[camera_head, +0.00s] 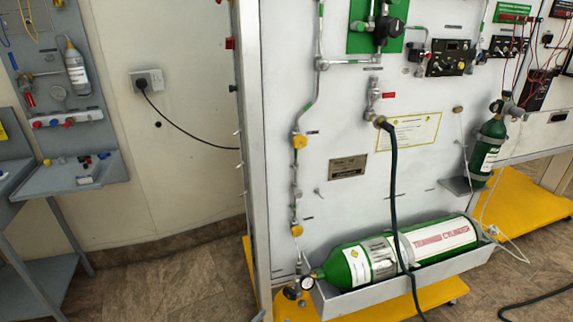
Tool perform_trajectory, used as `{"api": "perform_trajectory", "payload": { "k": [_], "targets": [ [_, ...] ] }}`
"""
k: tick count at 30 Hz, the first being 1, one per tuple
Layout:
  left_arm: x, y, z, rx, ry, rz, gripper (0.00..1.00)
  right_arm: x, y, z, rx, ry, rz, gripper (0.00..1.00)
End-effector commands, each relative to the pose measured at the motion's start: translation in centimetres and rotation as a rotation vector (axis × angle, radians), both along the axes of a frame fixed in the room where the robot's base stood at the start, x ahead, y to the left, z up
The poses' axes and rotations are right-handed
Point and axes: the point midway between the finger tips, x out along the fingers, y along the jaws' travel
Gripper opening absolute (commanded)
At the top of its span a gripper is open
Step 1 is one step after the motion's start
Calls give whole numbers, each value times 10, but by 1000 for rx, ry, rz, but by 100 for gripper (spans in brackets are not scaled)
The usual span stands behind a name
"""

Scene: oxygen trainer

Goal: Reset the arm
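Neither of my grippers shows clearly in the head view, and I see no arm coming in from either side. The oxygen trainer panel (290,215) stands upright in the middle and right of the view. A green and white training cylinder (375,262) lies in a grey tray (400,284) at the panel's foot. A pressure gauge (307,283) is at the cylinder's left end. A dark hose (393,190) hangs from a fitting on the panel and passes in front of the cylinder.
A yellow base (450,287) extends under the panel. A smaller green cylinder (487,150) stands on a shelf at right. A grey workbench (75,178) with a bottle (77,70) is at left. Open floor (170,285) lies between bench and panel. A black cable (535,300) lies at lower right.

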Motion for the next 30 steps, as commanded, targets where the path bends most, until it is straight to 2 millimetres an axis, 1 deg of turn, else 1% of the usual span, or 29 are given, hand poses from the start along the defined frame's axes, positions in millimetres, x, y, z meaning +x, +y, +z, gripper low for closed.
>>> {"api": "perform_trajectory", "payload": {
  "k": [2,4,7,9,11,12,14,15,17,18,20,21,23,25,29,30],
  "targets": [
    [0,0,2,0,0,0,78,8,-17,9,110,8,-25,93],
    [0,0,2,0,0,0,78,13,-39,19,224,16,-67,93],
    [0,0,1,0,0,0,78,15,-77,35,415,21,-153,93],
    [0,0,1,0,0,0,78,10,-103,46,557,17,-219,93],
    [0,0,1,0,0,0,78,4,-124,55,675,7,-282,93],
    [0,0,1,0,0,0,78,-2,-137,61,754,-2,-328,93],
    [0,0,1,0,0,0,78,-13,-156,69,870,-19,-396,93],
    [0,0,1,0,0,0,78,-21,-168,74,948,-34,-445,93],
    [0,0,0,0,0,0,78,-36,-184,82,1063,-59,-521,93],
    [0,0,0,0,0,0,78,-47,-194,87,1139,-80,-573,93],
    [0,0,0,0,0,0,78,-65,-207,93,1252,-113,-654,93],
    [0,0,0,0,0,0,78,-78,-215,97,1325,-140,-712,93],
    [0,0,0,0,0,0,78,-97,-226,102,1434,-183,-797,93],
    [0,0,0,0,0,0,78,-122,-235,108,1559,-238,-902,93],
    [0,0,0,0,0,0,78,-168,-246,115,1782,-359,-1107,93],
    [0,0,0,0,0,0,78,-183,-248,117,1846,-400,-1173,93]
  ]
}}
